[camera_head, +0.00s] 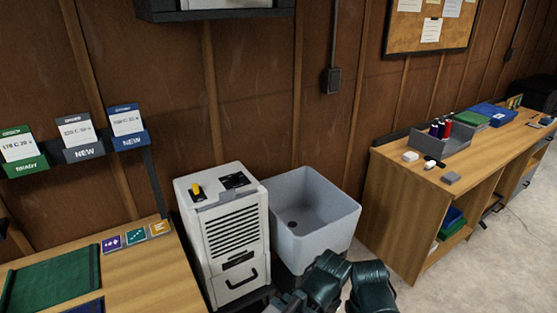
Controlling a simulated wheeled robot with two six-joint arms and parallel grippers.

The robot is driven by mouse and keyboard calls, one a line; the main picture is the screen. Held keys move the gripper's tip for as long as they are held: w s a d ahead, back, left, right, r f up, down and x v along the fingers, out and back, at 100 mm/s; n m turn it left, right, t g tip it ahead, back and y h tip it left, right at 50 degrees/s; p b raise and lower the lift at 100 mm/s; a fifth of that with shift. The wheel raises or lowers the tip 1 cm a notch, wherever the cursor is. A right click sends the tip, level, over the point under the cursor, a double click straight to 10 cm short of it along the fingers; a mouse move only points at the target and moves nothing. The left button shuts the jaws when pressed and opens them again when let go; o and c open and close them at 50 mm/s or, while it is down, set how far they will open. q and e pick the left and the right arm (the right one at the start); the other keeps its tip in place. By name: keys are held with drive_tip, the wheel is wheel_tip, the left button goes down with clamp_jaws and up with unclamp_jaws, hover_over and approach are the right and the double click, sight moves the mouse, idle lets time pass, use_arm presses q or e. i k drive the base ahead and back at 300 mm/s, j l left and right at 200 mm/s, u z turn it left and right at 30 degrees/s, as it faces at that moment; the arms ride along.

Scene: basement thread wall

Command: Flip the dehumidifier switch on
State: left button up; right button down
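The dehumidifier (238,262) is a white upright box with a dark slatted grille and a black handle on its front. It stands on the floor against the wood-panelled wall, between the left table and a grey tub. On its top are a small yellow switch (197,190) at the left and a black panel (234,181) at the right. Whether the switch is on or off is too small to tell. Dark teal arm parts of mine show at the bottom centre, right of the dehumidifier and apart from the switch. I cannot make out any gripper fingertips there.
The grey tub (343,226) stands close to the right of the dehumidifier. A wooden table (155,280) with a green mat (52,279) is at the left, below wall card holders (84,152). A wooden bench (392,190) stands at the right. Open floor (500,250) lies in front of it.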

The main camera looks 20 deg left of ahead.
sight(196, 188)
drive_tip(key=u, duration=1.3)
